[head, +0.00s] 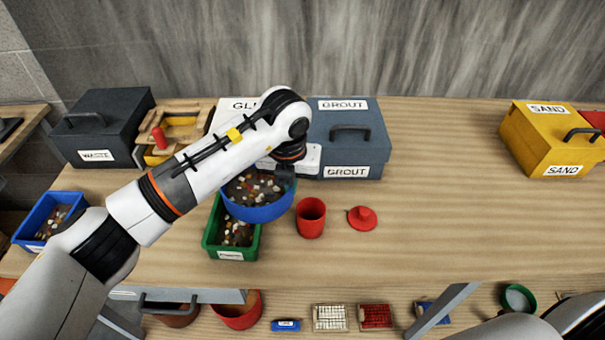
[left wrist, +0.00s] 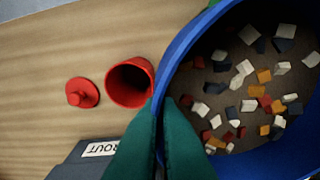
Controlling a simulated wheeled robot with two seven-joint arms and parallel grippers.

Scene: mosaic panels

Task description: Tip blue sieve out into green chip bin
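The blue sieve (head: 262,214) is held at its rim by my left gripper (head: 285,174), above and partly in front of the green chip bin (head: 210,238). It looks about level and holds many white, dark, orange and red chips. In the left wrist view the sieve's blue wall (left wrist: 178,55) sits between the two green fingers of my left gripper (left wrist: 165,105). The green bin stands on the table with a white front label and chips inside; its far right part is hidden by the sieve. Part of my right arm shows at bottom right; its gripper is out of view.
A red cup (head: 311,222) and a red lid (head: 362,218) stand right of the sieve. A grey grout box (head: 365,140) is behind. A waste box (head: 95,140) and a blue bin (head: 28,225) are at left. A yellow sand box (head: 545,140) is far right; the table between is clear.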

